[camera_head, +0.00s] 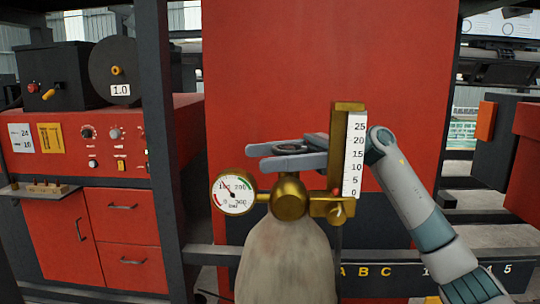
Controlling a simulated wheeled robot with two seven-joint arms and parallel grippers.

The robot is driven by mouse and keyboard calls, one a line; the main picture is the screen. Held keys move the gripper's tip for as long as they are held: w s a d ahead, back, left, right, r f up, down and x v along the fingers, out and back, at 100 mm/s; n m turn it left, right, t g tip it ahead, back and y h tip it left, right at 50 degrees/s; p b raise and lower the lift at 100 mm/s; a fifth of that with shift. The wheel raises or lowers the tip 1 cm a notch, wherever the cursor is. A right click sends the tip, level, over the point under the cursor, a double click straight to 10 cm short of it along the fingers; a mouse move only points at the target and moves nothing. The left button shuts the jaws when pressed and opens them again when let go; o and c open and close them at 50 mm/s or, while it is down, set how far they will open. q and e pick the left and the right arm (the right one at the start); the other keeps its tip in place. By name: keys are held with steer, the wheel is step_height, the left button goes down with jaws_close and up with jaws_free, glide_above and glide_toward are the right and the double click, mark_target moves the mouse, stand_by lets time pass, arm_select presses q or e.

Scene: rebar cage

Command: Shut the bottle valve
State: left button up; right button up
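A grey gas bottle (285,262) stands upright in front of me, with a brass valve body (289,197) on its neck. My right gripper (258,158) comes in from the right, behind the flow gauge, and is level at the top of the valve. Its two grey fingers lie on either side of a dark round handwheel (289,149). I cannot tell whether they press on it. The fingers hide most of the wheel and stem. A round pressure dial (234,194) is on the valve's left. My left gripper is not in view.
A brass flow gauge with a white scale (354,155) rises close on the right of the valve, in front of my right wrist. A red panel (290,70) stands behind. A red control cabinet (100,150) is at the left, beyond a dark post (160,130).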

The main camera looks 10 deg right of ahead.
steer(key=c, duration=0.7)
steer(key=shift+w+f+m+t+b, duration=0.2)
steer(key=shift+m+t+b, duration=0.4)
steer(key=shift+t+b, duration=0.45)
steer(key=m+t+b, duration=0.1)
steer(key=t+b, duration=0.1)
steer(key=t, duration=0.1)
steer(key=shift+w+m+b, duration=0.25)
steer(key=shift+m+b, duration=0.15)
steer(key=m+t, duration=0.1)
steer(key=m+t+b, duration=0.1)
steer(key=shift+w+d+r+t+b, duration=0.1)
steer(key=shift+w+r+t+b, duration=0.05)
steer(key=shift+w+t+b, duration=0.2)
steer(key=shift+w+r+m+t+h, duration=0.15)
steer(key=shift+m+t+h, duration=0.25)
steer(key=shift+m+t, duration=0.45)
steer(key=shift+w, duration=0.1)
steer(key=o, duration=1)
steer(key=shift+d+b, duration=0.15)
steer(key=shift+b, duration=0.2)
